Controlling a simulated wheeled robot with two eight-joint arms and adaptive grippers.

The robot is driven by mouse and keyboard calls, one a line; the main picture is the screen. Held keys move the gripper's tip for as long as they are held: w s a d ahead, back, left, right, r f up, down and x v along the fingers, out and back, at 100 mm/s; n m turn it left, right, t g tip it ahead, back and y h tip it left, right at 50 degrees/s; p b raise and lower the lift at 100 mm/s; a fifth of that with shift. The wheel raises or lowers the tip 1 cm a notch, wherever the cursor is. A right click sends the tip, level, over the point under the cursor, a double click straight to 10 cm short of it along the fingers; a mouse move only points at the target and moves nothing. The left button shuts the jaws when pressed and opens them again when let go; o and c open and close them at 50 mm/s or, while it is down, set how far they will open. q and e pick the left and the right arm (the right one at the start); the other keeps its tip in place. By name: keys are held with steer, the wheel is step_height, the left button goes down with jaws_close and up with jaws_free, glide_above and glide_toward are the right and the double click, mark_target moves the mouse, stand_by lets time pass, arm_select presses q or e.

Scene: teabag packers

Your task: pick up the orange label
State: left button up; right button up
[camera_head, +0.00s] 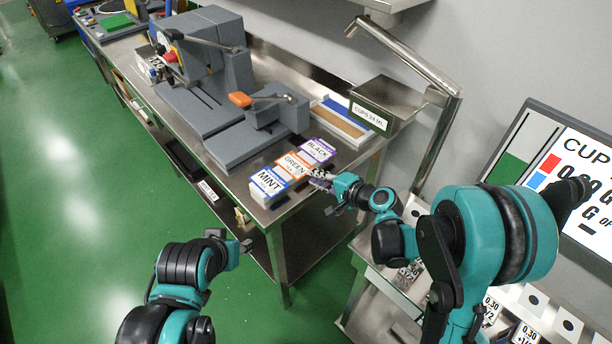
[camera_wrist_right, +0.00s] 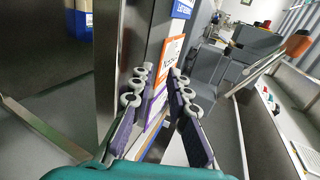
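The orange label (camera_head: 293,166), printed GREEN, lies near the corner of the metal table, between the blue MINT label (camera_head: 269,182) and the purple BLACK label (camera_head: 317,150). My right gripper (camera_head: 322,182) is just to the right of the orange label at the table edge. In the right wrist view its two fingers (camera_wrist_right: 160,76) are apart. The orange label (camera_wrist_right: 173,54) shows beyond and between the fingertips, partly hidden by the right finger; no grip on it shows. My left gripper (camera_head: 236,249) hangs over the floor in front of the table, its fingers too small to judge.
A grey machine with an orange-handled lever (camera_head: 241,99) stands on the table behind the labels. A bin labelled CUPS 24 ML (camera_head: 369,117) is at the back right. A lower bench with cards and a screen (camera_head: 575,180) is at right. The green floor at left is clear.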

mark_target(308, 183)
steer(key=shift+b+x, duration=0.7)
steer(key=shift+x, duration=1.25)
jaws_close()
step_height(308, 183, up, 3)
steer(key=shift+f+p, duration=0.15)
steer(key=shift+p, duration=0.85)
steer(key=shift+s, duration=0.1)
steer(key=f+p+v, duration=0.1)
steer(key=p+v, duration=0.2)
steer(key=v, duration=1.1)
steer(key=shift+s+d, duration=0.4)
